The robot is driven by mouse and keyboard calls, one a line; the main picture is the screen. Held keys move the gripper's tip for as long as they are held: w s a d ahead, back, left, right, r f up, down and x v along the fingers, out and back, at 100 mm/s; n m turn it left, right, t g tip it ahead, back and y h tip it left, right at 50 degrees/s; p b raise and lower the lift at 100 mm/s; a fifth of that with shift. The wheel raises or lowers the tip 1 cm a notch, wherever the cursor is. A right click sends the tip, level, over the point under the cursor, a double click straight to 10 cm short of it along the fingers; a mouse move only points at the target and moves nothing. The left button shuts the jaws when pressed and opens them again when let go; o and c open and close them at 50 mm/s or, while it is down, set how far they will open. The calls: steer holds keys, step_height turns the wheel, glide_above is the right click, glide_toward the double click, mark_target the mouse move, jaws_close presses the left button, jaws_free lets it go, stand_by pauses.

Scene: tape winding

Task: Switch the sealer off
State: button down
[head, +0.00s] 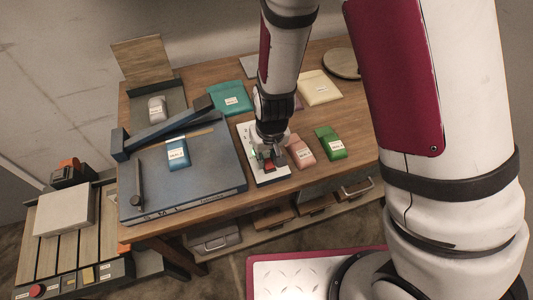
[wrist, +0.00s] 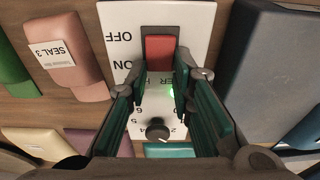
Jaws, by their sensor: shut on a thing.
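A white control panel (head: 250,145) lies on the wooden table, and it fills the middle of the wrist view (wrist: 120,20). It bears a red rocker switch (wrist: 160,52), a small lit green lamp (wrist: 172,93) and a dark dial knob (wrist: 157,130) with numbers. The word OFF reads upside down beside the switch's far end, ON beside its near end. My gripper (head: 268,151) is over the panel from above.
A blue-grey board (head: 200,190) with a long bar lies left of the panel. A pink pouch (head: 300,152) labelled SEAL 3 and a green pouch (head: 330,143) lie close on the right. A teal pouch (head: 231,98) and a cream pouch (head: 318,88) lie behind.

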mark_target(268, 162)
steer(key=shift+s+d+t+y+p, duration=0.1)
steer(key=shift+s+t+y+p, duration=0.15)
steer(key=shift+t, duration=0.45)
steer(key=shift+s+d+t+y+p, duration=0.1)
steer(key=shift+s+t+y+p, duration=0.15)
steer(key=shift+t, duration=0.45)
steer(key=shift+w, duration=0.1)
steer(key=shift+r, duration=0.1)
steer(key=c, duration=1.4)
jaws_free()
step_height(268, 162, up, 10)
